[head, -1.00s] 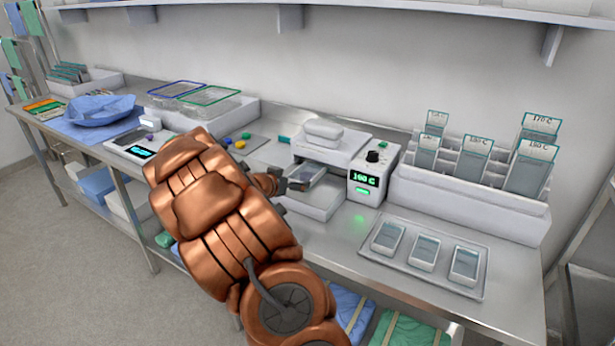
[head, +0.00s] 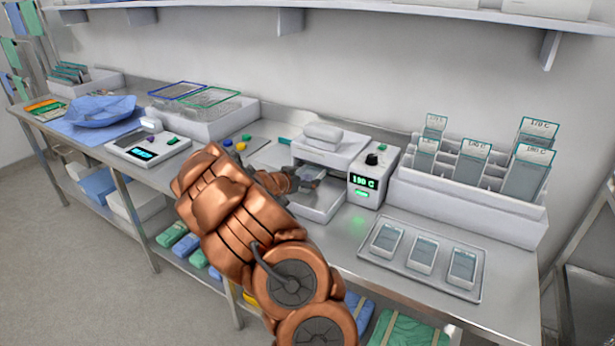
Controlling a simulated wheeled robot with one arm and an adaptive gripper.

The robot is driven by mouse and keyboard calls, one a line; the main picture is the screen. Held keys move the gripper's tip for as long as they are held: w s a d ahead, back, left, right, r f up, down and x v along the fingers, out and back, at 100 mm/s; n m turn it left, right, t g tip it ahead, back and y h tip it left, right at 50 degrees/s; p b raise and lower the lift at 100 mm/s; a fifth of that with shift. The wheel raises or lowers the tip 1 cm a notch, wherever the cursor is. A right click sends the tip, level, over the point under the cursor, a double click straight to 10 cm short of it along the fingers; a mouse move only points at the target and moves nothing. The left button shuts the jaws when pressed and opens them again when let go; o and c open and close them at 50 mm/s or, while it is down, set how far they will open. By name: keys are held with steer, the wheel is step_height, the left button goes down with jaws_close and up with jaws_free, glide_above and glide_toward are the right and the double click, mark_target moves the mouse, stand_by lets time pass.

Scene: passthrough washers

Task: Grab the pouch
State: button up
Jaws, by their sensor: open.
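A small clear and grey pouch (head: 312,172) lies on the ledge of the white heat sealer (head: 328,148), under its raised-looking white top. My gripper (head: 308,184) is open at the pouch's near side and covers part of it. I cannot tell whether the fingers touch the pouch or reach around it. My copper arm comes up from the bottom of the view and hides some of the bench. Several other pouches are in view: three lie on the metal tray (head: 372,262) at right, and others stand in the white rack (head: 420,200) with temperature labels.
The sealer's control box (head: 367,182) shows a green 180 C, close to the right of my gripper. A digital scale (head: 147,150), a blue wrap (head: 102,110) and wire-framed baskets (head: 208,97) stand to the left. A shelf (head: 390,14) runs above the bench.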

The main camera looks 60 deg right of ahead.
steer(key=shift+d+f, duration=0.15)
steer(key=shift+d, duration=0.15)
steer(key=c, duration=1)
